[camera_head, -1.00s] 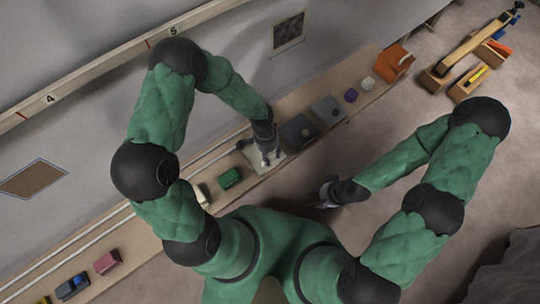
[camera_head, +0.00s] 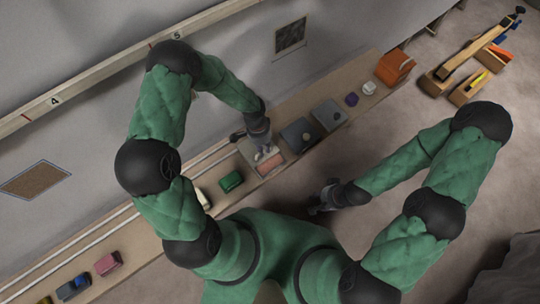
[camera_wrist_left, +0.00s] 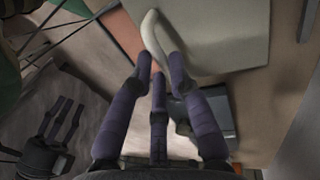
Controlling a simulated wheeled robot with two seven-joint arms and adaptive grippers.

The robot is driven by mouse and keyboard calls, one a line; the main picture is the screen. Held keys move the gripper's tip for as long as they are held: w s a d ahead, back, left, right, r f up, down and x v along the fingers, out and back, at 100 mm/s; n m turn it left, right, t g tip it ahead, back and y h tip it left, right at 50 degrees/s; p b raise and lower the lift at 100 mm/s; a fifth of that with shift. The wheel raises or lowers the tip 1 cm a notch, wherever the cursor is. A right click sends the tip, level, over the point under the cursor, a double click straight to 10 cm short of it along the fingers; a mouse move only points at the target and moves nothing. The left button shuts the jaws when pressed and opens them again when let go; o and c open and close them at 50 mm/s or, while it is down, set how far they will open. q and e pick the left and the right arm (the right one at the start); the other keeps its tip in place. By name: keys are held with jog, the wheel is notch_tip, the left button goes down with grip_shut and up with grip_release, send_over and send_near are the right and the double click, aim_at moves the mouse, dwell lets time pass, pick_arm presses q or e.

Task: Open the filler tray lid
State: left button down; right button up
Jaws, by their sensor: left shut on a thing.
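The filler tray (camera_head: 283,160) sits on the long bench, its pinkish inside showing. Its cream lid (camera_head: 245,148) is tilted up on the side toward the wall. In the left wrist view the lid (camera_wrist_left: 225,30) is a broad pale plate with a curved handle (camera_wrist_left: 149,30), and a strip of the pinkish inside (camera_wrist_left: 122,36) shows beside it. My left gripper (camera_head: 264,153) is over the tray, and its purple fingers (camera_wrist_left: 160,75) are shut on the lid's handle. My right gripper (camera_head: 318,204) hangs off the bench's front side; its jaw opening is too small to tell.
A green block (camera_head: 230,181) stands left of the tray. Dark grey (camera_head: 298,133) and lighter grey (camera_head: 329,114) boxes stand to its right, then a purple item (camera_head: 351,99) and an orange box (camera_head: 394,67). The wall rises close behind the bench.

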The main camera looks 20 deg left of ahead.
pick_arm(q)
jog(key=w+a, duration=0.1)
jog(key=a, duration=0.1)
jog(key=w+a, duration=0.2)
jog(key=c, duration=1.1)
grip_release()
jog(key=shift+c, duration=0.2)
notch_tip(320, 180, up, 12)
jog(key=w+a, duration=0.1)
jog(key=shift+w+a, duration=0.25)
jog(key=shift+a, duration=0.15)
jog(key=shift+f, duration=0.2)
